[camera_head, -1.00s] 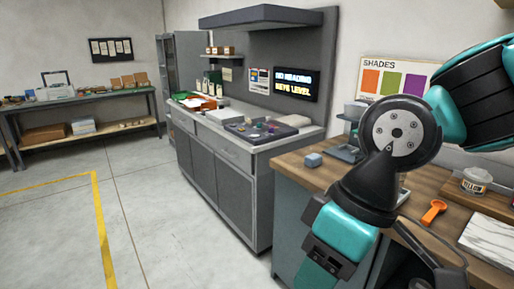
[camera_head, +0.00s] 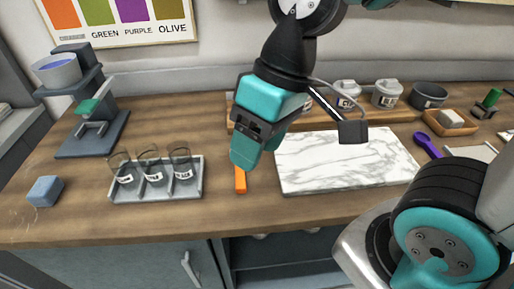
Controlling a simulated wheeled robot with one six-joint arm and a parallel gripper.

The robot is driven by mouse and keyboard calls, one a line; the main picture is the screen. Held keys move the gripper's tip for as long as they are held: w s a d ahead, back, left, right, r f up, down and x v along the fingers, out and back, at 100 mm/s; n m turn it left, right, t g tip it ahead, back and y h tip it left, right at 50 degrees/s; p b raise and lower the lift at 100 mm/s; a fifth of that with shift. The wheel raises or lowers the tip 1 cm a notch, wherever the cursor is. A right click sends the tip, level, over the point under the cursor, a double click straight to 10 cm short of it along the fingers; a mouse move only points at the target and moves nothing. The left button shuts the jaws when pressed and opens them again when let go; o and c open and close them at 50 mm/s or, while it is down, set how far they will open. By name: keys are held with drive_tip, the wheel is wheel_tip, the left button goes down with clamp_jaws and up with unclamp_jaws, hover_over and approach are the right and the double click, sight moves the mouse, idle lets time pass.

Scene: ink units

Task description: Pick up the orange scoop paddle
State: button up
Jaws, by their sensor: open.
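The orange scoop paddle (camera_head: 240,181) lies on the wooden worktop, left of the marble slab. Only a short orange strip of it shows. The rest is hidden behind my gripper. My gripper (camera_head: 246,150) is open and points down in front of the scoop in the picture. Nothing shows held in it. How high it is above the worktop I cannot tell.
A tray of several small cups (camera_head: 158,190) stands left of the scoop, and a blue block (camera_head: 45,190) lies farther left. The white marble slab (camera_head: 345,165) is on the right. A purple scoop (camera_head: 427,144) lies beyond it. Lidded jars (camera_head: 387,94) line the back.

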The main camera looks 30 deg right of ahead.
drive_tip(key=w+d+f+m+h+p, duration=0.1)
drive_tip(key=w+d+f+m+h, duration=0.25)
drive_tip(key=w, duration=0.55)
drive_tip(key=w+d+f+m, duration=0.2)
drive_tip(key=w+f+m, duration=0.2)
drive_tip(key=w+m, duration=0.45)
drive_tip(key=shift+n, duration=0.9)
drive_tip(key=f, duration=0.4)
drive_tip(key=w+f+p, duration=0.1)
drive_tip(key=f, duration=0.3)
drive_tip(key=f+p, duration=0.1)
drive_tip(key=f, duration=0.2)
drive_tip(key=shift+w+a+f, duration=0.2)
drive_tip(key=shift+w+f, duration=0.2)
drive_tip(key=shift+w+f+p, duration=0.2)
drive_tip(key=shift+f+p, duration=1.1)
drive_tip(key=shift+f, duration=1.65)
clamp_jaws()
